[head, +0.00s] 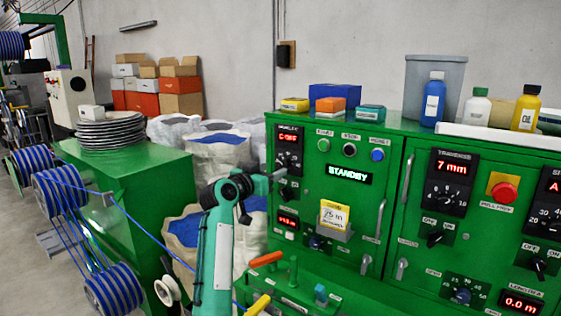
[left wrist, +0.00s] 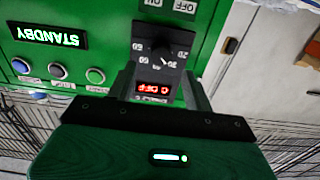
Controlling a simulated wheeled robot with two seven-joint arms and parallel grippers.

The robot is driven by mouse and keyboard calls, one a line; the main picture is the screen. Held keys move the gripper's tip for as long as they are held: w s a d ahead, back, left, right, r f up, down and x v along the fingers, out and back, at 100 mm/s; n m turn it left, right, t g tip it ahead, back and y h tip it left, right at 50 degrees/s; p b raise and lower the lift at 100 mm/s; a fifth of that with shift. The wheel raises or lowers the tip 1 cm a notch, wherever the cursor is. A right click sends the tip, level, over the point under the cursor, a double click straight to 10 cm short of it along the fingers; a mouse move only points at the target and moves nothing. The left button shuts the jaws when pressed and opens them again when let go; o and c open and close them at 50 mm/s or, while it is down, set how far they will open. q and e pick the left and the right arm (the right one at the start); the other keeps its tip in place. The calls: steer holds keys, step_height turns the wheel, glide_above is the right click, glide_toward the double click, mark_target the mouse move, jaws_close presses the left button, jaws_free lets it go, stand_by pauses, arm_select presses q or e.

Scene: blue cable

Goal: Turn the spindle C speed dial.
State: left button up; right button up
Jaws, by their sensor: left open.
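The spindle C speed dial is a black knob on a small black panel (head: 290,139) with a red C-OFF display, on the left of the green cabinet in the head view. In the left wrist view the black knob (left wrist: 163,53) shows upside down among white numbers, with the red display (left wrist: 153,89) below it. My left gripper (head: 279,174) is in front of this panel and partly covers the dial. In the left wrist view its open fingers (left wrist: 160,88) lie on either side of the display, with nothing between them. Contact with the dial cannot be told. My right gripper is out of view.
A STANDBY display (head: 348,174) and coloured buttons sit right of the dial. An orange handle (head: 267,259) stands out low in front. Bottles, boxes and a grey bin (head: 452,75) stand on the cabinet.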

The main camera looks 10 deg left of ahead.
mark_target(283, 164)
arm_select(q)
steer(key=p+x, duration=0.1)
steer(key=x, duration=0.2)
steer(key=shift+w+d+r, duration=0.1)
steer(key=shift+w+r, duration=0.05)
steer(key=shift+w, duration=0.2)
steer(key=shift+p+x, duration=0.3)
steer(key=shift+x, duration=0.45)
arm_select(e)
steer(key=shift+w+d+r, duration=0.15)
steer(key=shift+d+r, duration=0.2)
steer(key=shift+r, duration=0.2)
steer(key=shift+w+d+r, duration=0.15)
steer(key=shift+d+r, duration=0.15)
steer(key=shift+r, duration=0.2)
arm_select(q)
steer(key=c, duration=1)
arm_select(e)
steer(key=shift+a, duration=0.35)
